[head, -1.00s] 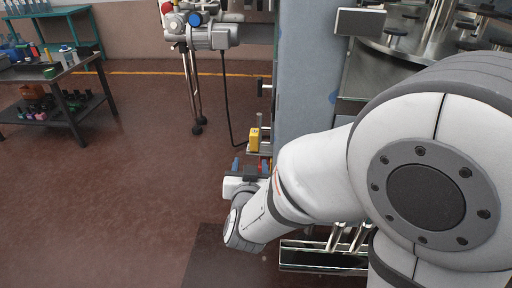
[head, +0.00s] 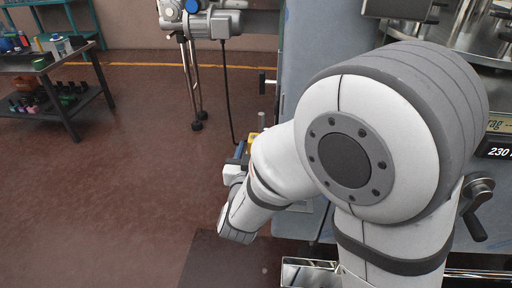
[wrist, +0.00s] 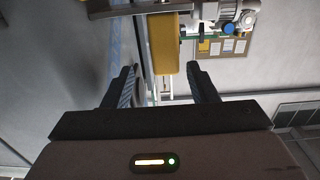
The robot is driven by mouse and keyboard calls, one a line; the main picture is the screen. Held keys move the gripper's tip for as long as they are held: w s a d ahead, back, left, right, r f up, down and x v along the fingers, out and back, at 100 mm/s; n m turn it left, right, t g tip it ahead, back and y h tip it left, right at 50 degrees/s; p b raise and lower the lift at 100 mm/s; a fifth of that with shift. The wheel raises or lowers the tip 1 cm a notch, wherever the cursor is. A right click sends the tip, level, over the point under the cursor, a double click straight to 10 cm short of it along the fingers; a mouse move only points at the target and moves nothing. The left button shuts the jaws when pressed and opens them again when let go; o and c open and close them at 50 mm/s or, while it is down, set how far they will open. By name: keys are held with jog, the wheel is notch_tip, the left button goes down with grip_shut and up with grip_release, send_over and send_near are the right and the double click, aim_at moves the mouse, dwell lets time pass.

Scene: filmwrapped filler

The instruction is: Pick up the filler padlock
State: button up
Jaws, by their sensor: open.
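A yellow block-shaped body, which looks like the filler padlock (wrist: 168,48), hangs in the wrist view beyond the fingertips and within the gap between them. Its far end meets metal parts of the machine; I cannot make out a shackle. My gripper (wrist: 159,70) is open, with one black finger on each side and nothing between the fingers. The fingers appear apart from the yellow body. In the head view my arm covers most of the gripper and the padlock.
The grey filler cabinet (head: 315,60) stands right behind my arm. A black lever handle (head: 478,208) juts out at the right. A black cable (head: 227,95) hangs from the motor at the back. A dark worktable (head: 52,78) stands far left; the red-brown floor between is clear.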

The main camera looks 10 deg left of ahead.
aim_at(254, 137)
jog(key=w, duration=0.3)
jog(key=w+a+b, duration=0.1)
jog(key=shift+w+r, duration=0.1)
jog(key=shift+w, duration=0.3)
jog(key=shift+c, duration=0.4)
jog(key=c, duration=1.1)
